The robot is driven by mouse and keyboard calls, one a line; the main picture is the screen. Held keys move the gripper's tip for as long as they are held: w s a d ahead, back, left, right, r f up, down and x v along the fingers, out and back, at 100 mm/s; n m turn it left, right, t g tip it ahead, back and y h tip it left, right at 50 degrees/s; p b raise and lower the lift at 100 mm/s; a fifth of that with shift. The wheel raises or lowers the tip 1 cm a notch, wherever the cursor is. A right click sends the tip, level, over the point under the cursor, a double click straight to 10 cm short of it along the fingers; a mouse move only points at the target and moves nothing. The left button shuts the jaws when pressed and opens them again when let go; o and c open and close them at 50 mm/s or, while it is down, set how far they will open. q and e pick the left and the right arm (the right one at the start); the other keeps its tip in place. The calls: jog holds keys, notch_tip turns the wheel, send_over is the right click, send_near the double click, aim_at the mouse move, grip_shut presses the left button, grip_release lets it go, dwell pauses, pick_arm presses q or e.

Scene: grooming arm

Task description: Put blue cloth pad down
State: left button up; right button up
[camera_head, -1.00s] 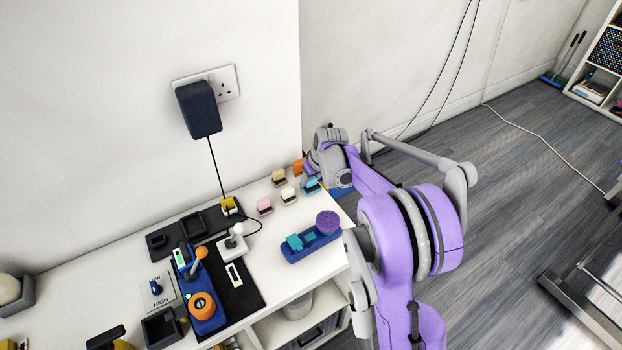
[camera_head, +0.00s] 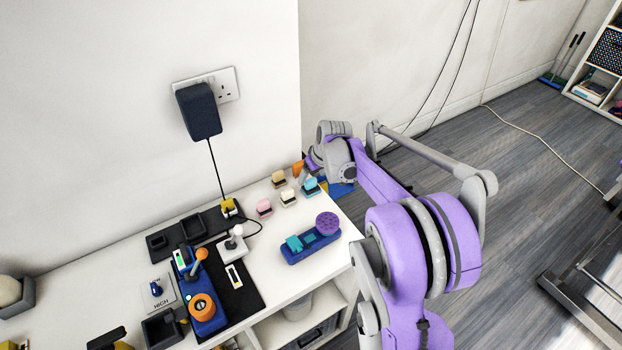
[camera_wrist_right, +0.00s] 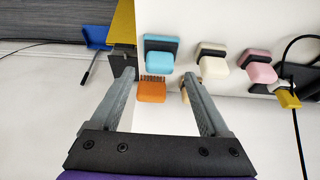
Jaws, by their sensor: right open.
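The light blue pad (camera_head: 311,187) with a dark grip band rests near the right end of the white table. It also shows in the right wrist view (camera_wrist_right: 158,60), standing apart from the fingers, just beyond the tips. My right gripper (camera_wrist_right: 160,78) is open and empty. In the head view its purple and grey arm comes from the lower right, and the fingers are hard to make out beside the pad. My left gripper is out of view.
Cream (camera_head: 288,197), pink (camera_head: 264,207) and tan (camera_head: 278,178) blocks stand close to the pad. A dark blue tray (camera_head: 296,254) with a purple disc lies in front. A black mat (camera_head: 240,294) with a joystick and controls is to the left. Wall and floor border the table.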

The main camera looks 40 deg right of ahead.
jog(key=v, duration=0.8)
jog(key=s+a, duration=0.9)
jog(key=a, duration=0.5)
jog(key=s+a+f, duration=0.3)
jog(key=s+a, duration=0.2)
jog(key=s, duration=0.2)
jog(key=s+a+f+n, duration=0.1)
jog(key=s+a+f, duration=0.3)
jog(key=s, duration=0.3)
jog(key=shift+a+p, duration=0.35)
jog(key=shift+a, duration=0.35)
jog(key=shift+s+d, duration=0.1)
jog(key=shift+s, duration=0.05)
